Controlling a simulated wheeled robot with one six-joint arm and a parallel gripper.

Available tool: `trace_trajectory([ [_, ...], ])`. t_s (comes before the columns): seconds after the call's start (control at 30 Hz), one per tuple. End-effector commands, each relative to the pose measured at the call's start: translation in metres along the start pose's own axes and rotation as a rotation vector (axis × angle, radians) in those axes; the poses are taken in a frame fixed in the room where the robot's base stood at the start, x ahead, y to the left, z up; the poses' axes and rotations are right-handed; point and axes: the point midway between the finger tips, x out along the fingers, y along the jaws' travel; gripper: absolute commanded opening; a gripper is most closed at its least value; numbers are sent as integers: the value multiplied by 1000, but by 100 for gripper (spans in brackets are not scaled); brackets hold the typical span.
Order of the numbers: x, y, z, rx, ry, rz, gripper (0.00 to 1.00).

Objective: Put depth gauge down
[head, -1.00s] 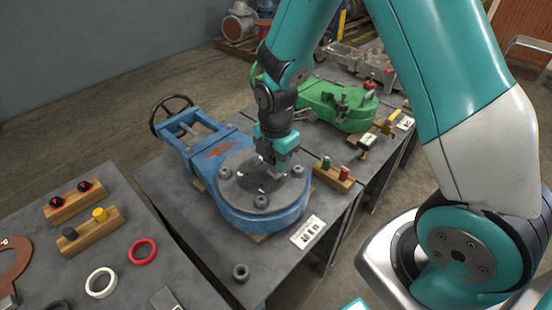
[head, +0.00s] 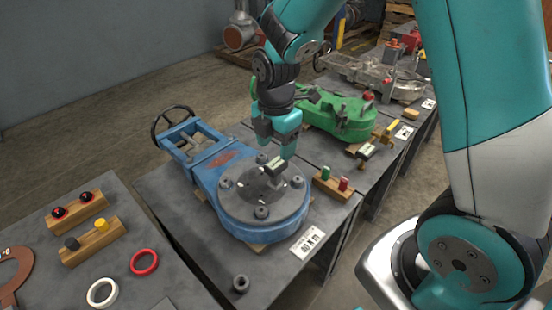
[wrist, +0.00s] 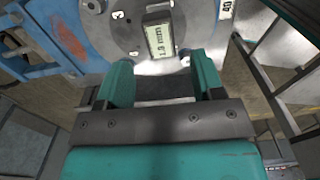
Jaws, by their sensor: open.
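The depth gauge (head: 275,165), with a small display reading about 1.9 mm, stands on the grey round cover of the blue valve (head: 262,218) in the head view. In the wrist view the gauge (wrist: 159,40) lies just beyond my fingertips, its display facing the camera. My gripper (head: 280,145) is just above the gauge in the head view. In the wrist view my gripper (wrist: 162,80) has its two teal fingers spread wide with nothing between them. The gauge's lower part is hard to make out.
A wooden block with green and red plugs (head: 332,187) and a 40 mm label card (head: 307,243) are beside the valve. A loose nut (head: 240,284) lies on the table front. A green valve (head: 340,117) stands behind. Rings and plug blocks fill the left table (head: 60,220).

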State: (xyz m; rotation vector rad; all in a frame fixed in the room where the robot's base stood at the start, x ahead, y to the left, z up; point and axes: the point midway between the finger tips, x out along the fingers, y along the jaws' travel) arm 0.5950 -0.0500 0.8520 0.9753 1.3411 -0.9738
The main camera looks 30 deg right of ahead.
Motion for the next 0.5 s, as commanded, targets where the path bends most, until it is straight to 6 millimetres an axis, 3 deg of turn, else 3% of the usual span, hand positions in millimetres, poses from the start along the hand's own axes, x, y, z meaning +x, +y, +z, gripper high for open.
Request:
trace_trajectory([
  [0.1, -22, 1, 0, 0, -1, 3, 61],
  [0.33, -44, -3, -6, 44, 12, 10, 61],
  [0.5, -78, -29, -43, 317, 96, 42, 61],
])
